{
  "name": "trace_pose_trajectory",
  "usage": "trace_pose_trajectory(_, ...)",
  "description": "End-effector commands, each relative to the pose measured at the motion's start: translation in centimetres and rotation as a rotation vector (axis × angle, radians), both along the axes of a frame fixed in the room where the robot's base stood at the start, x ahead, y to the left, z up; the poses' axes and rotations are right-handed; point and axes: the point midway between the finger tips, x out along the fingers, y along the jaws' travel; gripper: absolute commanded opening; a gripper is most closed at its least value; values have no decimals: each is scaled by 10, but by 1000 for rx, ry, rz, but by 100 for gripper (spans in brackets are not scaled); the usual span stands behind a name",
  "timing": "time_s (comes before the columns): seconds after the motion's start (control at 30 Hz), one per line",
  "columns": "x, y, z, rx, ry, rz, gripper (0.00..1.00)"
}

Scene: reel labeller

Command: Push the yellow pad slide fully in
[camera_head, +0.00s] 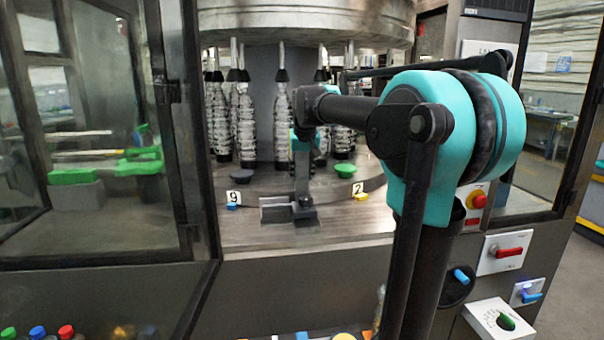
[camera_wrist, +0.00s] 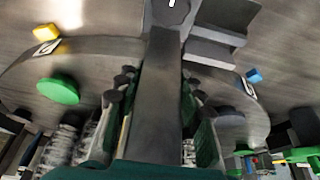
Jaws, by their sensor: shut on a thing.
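The yellow pad slide (camera_head: 361,197) is a small yellow tab on the deck in front of the number 2 plate, right of my gripper. It also shows at upper left of the wrist view (camera_wrist: 46,32), apart from my gripper. My gripper (camera_head: 304,203) points down at the deck between the 9 and 2 plates. It is shut on a grey angled piece (camera_head: 276,210), which also shows in the wrist view (camera_wrist: 216,46). The fingertips are small and partly hidden, so the exact contact is unclear.
A blue tab (camera_head: 232,207) sits by the number 9 plate (camera_head: 234,197) at left. A green disc (camera_head: 318,170) and a dark disc (camera_head: 243,176) lie behind, before wrapped bottles (camera_head: 245,125). The number 2 plate (camera_head: 358,188) stands behind the yellow tab. A door frame (camera_head: 180,120) bounds the left.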

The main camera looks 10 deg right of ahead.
Motion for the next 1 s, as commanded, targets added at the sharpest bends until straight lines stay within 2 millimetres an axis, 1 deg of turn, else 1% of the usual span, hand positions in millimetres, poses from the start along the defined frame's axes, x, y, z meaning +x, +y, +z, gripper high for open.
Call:
trace_pose_trajectory(0.13, 11, 0, 1, 0, 0, 0, 0)
trace_pose_trajectory(0.33, 33, 0, 1, 0, -1, 1, 0)
trace_pose_trajectory(0.63, 37, 0, 1, 0, -6, 0, 0)
trace_pose_trajectory(0.67, 37, 0, 1, 0, -6, 0, 41)
trace_pose_trajectory(0.8, 36, 0, 1, 0, -4, 0, 58)
trace_pose_trajectory(1.0, 35, 0, 0, 0, -2, 0, 59)
